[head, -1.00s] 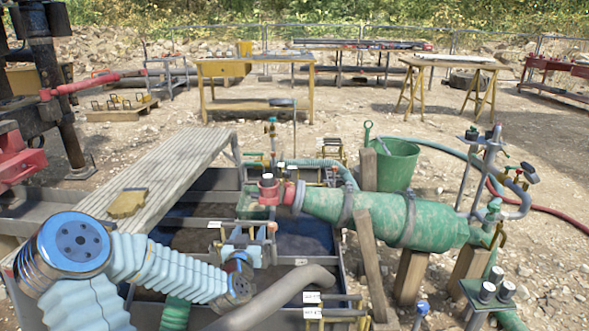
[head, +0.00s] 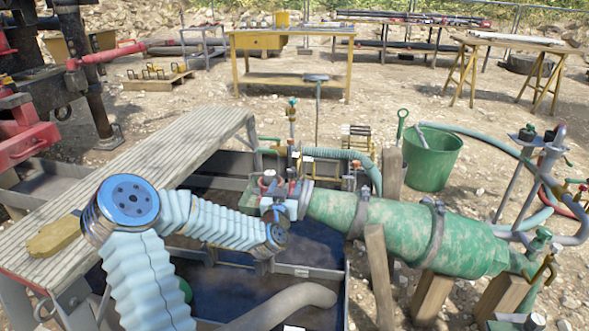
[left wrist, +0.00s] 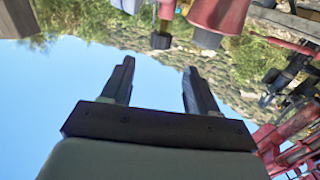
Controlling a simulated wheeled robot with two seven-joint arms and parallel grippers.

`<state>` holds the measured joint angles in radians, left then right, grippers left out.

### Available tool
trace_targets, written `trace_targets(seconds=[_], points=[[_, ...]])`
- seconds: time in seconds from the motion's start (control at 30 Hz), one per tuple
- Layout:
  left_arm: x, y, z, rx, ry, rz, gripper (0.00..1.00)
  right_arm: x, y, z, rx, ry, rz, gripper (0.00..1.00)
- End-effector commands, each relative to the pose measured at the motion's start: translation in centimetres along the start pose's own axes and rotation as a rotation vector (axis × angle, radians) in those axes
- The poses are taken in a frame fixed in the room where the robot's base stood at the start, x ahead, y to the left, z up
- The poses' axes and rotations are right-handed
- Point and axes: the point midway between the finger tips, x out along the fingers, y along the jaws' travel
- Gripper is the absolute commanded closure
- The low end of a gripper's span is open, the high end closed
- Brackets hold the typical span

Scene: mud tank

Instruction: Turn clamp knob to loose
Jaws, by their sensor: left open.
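My left gripper (head: 284,192) is at the red fitting (head: 268,179) on the left end of the green pump body (head: 400,231). In the left wrist view my left gripper (left wrist: 157,85) is open, with nothing between its two dark fingers. I cannot tell for sure whether this knob is the clamp knob. In the head view my gripper and wrist hide part of the fitting. My right gripper is not in view.
Around the fitting are the dark tank, a curved green hose (head: 340,155) and a thick grey hose (head: 285,303). A slatted walkway (head: 150,165) lies to the left. Wooden props (head: 379,275) hold up the pump. A green bucket (head: 432,160) stands behind it.

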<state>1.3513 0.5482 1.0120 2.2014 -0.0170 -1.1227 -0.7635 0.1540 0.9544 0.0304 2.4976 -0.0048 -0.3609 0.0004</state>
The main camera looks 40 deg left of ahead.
Motion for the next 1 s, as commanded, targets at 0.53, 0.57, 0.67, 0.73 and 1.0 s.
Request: trace_targets(seconds=[0.53,0.57,0.67,0.73,1.0], points=[[9.6,0.1,0.0,-0.001,0.000,0.001,0.40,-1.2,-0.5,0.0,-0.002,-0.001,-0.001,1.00],[9.7,0.1,0.0,-0.001,0.000,0.001,0.40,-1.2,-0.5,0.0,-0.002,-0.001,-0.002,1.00],[9.9,0.1,0.0,0.000,-0.001,0.002,0.40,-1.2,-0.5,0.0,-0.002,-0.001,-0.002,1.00],[9.9,0.1,0.0,0.000,-0.001,0.002,0.40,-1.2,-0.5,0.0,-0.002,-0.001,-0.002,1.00],[9.9,0.1,0.0,0.000,-0.001,0.002,0.63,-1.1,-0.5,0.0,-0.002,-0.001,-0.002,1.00]])
